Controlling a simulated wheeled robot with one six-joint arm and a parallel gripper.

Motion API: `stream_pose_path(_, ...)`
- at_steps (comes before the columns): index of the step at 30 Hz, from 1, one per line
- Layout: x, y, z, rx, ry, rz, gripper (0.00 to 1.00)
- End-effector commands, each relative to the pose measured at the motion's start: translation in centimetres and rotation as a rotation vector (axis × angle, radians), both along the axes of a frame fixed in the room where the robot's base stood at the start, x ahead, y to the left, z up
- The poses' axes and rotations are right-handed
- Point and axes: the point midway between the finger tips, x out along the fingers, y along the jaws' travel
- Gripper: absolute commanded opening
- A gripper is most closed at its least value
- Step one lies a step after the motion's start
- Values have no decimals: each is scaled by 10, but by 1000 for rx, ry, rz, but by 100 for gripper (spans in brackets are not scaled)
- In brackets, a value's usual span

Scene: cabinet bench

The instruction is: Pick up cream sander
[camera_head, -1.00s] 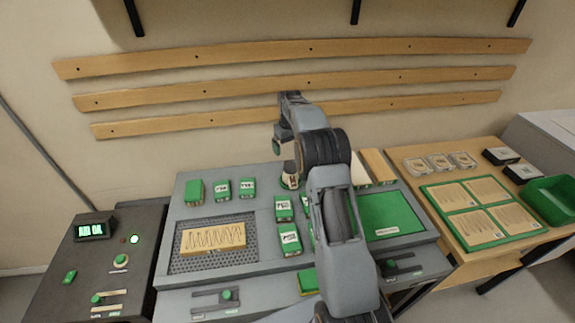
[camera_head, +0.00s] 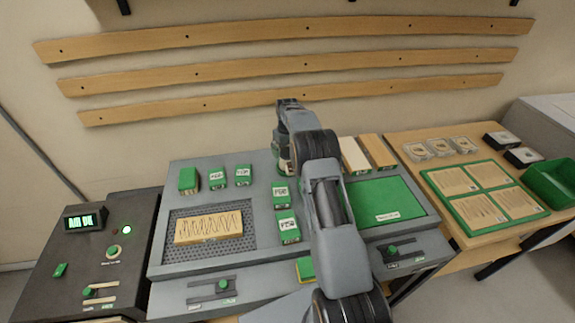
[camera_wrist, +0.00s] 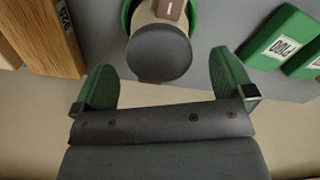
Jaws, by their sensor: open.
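The cream sander (camera_wrist: 160,14) is at the top middle of the wrist view. It has a cream body, a dark grey rounded end (camera_wrist: 159,52), a brown patch and green around its sides. My gripper (camera_wrist: 165,76) is open, its two green fingers spread to the left and right just below the sander. The dark end lies near the gap between the fingertips; I cannot tell whether they touch it. In the camera_head view, a small cream part of the sander (camera_head: 285,166) shows beside my arm, which hides most of it and the fingertips.
Green labelled blocks (camera_head: 281,194) stand on the grey bench left of my arm. Wooden blocks (camera_head: 355,155) stand just right of it. A green mat (camera_head: 385,200) lies on the right. A perforated plate (camera_head: 180,252) bears a wooden board (camera_head: 208,227).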

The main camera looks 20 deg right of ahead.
Motion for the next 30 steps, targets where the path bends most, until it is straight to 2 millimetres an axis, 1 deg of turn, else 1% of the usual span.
stream_pose_path(10,-2,0,-45,0,1,0,100)
stream_pose_path(13,-2,0,-49,0,1,0,100)
stream_pose_path(19,-2,0,-48,0,0,0,99)
stream_pose_path(30,-2,0,-48,0,0,0,64)
